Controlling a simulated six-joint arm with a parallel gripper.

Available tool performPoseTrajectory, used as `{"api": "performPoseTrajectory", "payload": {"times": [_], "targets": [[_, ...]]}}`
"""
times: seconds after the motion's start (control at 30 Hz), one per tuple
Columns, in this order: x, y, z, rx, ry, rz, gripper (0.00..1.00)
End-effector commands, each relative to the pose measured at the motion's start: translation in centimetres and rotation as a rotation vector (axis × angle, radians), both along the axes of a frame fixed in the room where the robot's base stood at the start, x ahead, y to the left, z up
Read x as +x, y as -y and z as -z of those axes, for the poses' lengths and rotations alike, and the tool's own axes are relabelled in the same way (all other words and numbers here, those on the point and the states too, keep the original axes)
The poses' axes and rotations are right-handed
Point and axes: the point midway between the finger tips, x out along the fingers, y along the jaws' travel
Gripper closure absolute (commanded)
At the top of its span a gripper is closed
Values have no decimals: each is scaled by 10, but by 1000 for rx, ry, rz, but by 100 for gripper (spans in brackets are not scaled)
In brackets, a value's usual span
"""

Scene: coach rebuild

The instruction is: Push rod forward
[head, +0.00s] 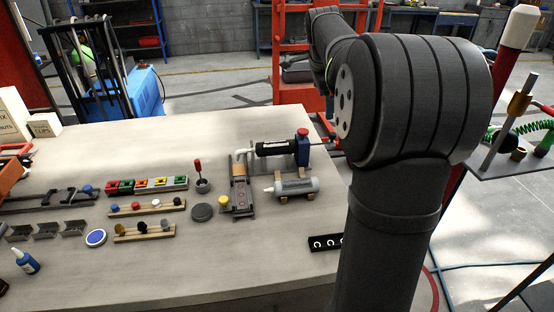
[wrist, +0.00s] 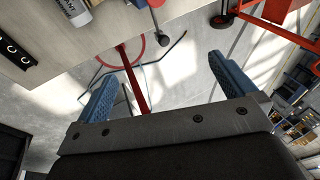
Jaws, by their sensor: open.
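A dark cylinder (head: 275,147) with a blue end block (head: 301,150) and red cap lies near the bench's right edge. A thin rod (head: 319,145) sticks out of the block to the right, and its far end is hard to make out beside my arm. In the wrist view a thin rod (wrist: 154,17) with a dark round knob (wrist: 163,41) reaches out past the bench edge. My gripper (wrist: 162,68) is open and empty, its blue fingers spread wide. The knob appears beyond the fingertips, between them, with no visible contact. In the head view my arm hides the gripper.
A grey cylinder (head: 297,187) on wooden blocks lies in front of the dark cylinder. A black strip (head: 324,242) is near the bench's (head: 205,263) front right edge. Several small parts fill the left side. A red post (wrist: 132,80) stands beyond the bench.

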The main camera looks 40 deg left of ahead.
Motion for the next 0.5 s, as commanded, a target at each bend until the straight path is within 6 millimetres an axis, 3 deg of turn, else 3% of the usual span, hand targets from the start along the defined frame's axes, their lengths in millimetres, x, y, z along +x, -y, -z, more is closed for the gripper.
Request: {"api": "performPoseTrajectory", "payload": {"times": [0.17,0.3,0.43,0.5], "targets": [[0,0,0,0,0,0,2],[-2,1,9,10,-30,-3,29],[-12,6,43,67,-155,-14,55],[-22,8,66,124,-251,-22,55]]}}
